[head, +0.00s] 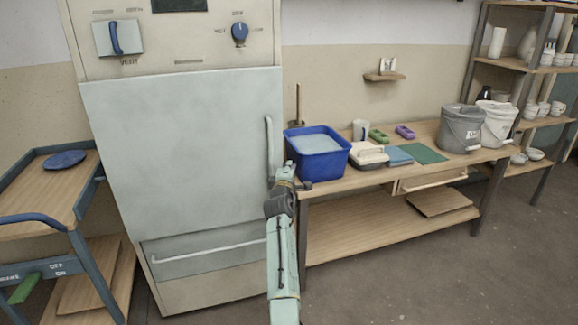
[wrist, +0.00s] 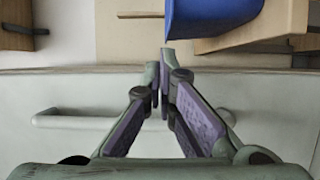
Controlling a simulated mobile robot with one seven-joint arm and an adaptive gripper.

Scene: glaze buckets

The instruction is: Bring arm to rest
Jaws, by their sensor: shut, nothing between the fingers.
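My gripper (head: 283,172) is raised in front of the kiln's right edge, at the left end of the workbench. Its fingers also show in the wrist view (wrist: 163,75), with the tips together and nothing between them. In the head view my arm (head: 284,255) reaches up from the bottom edge to the gripper. The blue bucket (head: 318,152) stands on the bench just right of the gripper, and part of it shows at the top of the wrist view (wrist: 205,18).
The kiln (head: 180,150) has a vertical handle (head: 269,140) close to my gripper. The workbench (head: 440,165) carries grey (head: 461,128) and white (head: 497,124) buckets, a green mat (head: 423,153) and small items. A blue-framed cart (head: 45,190) stands left. The floor at lower right is clear.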

